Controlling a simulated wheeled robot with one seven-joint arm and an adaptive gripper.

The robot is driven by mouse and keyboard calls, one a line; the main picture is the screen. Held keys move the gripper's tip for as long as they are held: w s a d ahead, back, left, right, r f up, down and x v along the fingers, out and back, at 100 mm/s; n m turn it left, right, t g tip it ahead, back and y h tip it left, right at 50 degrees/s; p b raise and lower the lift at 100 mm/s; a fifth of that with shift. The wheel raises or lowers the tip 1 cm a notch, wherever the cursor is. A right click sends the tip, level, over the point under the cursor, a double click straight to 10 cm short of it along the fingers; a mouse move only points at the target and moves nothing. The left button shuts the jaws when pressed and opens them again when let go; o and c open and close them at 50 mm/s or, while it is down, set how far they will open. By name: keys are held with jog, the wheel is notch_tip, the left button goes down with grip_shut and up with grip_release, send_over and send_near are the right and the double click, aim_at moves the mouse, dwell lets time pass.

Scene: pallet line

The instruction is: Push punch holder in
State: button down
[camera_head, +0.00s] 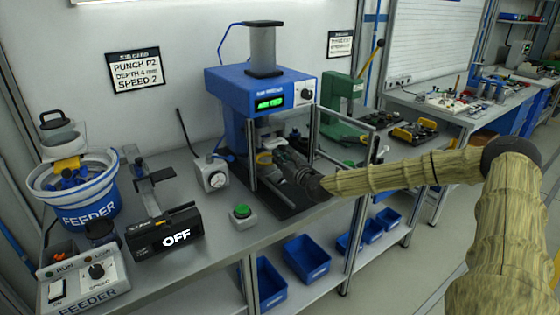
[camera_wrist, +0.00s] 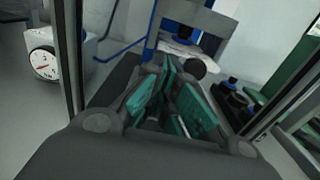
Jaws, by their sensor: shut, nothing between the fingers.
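The blue press (camera_head: 258,90) stands on the bench with a lit green display. My gripper (camera_head: 268,160) reaches between the press's upright posts, under its head. The fingers are shut and empty; their teal pads show in the wrist view (camera_wrist: 178,90). Just beyond the fingertips is a pale plate-like part (camera_wrist: 186,50) with a dark round piece at its right. I cannot tell which part is the punch holder, or whether the fingertips touch it.
Upright posts (camera_head: 314,125) stand close on both sides of my gripper. A white dial box (camera_head: 211,173) and a green button (camera_head: 241,211) are left of the press. A green lever press (camera_head: 342,105) stands to the right.

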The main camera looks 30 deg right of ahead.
jog(key=s+b, duration=0.1)
jog(key=s, duration=1)
jog(key=shift+b, duration=0.3)
jog(key=shift+s+f, duration=0.1)
